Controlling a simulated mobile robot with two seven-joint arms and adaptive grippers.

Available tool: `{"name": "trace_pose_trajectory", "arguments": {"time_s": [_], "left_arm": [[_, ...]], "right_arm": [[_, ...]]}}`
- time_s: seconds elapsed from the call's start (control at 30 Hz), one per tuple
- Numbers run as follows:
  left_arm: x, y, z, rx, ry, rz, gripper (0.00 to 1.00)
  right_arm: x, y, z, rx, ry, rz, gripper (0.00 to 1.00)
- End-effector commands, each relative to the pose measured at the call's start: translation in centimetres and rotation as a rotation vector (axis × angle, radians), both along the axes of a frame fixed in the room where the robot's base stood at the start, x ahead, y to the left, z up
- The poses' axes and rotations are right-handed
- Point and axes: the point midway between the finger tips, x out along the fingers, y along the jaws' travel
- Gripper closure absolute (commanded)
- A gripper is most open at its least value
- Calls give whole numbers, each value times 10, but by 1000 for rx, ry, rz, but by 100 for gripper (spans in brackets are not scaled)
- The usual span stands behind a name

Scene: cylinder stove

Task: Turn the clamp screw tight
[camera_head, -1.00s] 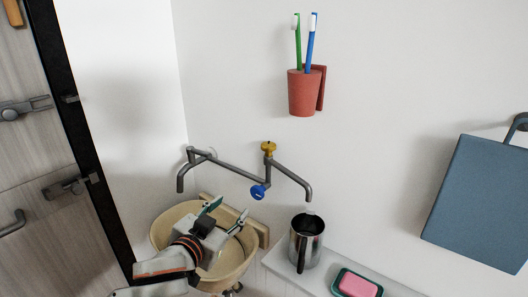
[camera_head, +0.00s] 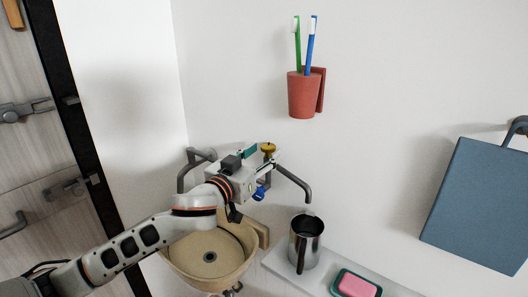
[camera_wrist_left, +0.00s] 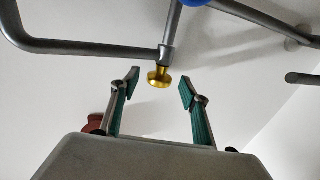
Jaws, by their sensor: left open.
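A brass-yellow knob (camera_head: 268,147), which looks like the clamp screw, sits on the grey wall pipework (camera_head: 292,181). In the left wrist view the knob (camera_wrist_left: 159,78) shows between and beyond the two green-padded fingertips. My left gripper (camera_head: 263,164) is open, with one finger on each side of the knob in that view. I see no clear contact between pads and knob. A blue knob (camera_head: 259,194) hangs just below the gripper in the head view, partly hidden by it. My right gripper is not in view.
A cream basin (camera_head: 207,257) is below my left arm. A metal jug (camera_head: 306,240) and a pink soap (camera_head: 356,285) stand on a ledge at right. A red cup (camera_head: 302,93) with two toothbrushes hangs above. A blue board (camera_head: 480,200) hangs far right.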

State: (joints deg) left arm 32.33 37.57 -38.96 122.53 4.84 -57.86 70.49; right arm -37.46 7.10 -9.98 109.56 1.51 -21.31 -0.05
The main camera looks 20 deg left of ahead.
Motion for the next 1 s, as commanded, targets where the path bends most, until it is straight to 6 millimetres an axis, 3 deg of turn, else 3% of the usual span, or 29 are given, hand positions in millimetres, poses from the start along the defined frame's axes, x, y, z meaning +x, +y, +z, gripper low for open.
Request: {"name": "trace_pose_trajectory", "arguments": {"time_s": [0.37,0.53,1.0], "left_arm": [[7,-2,0,0,-1,0,55],[7,-2,0,1,-1,0,93],[8,2,0,4,-1,-71,93]], "right_arm": [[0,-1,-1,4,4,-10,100],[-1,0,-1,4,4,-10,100],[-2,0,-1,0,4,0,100]]}}
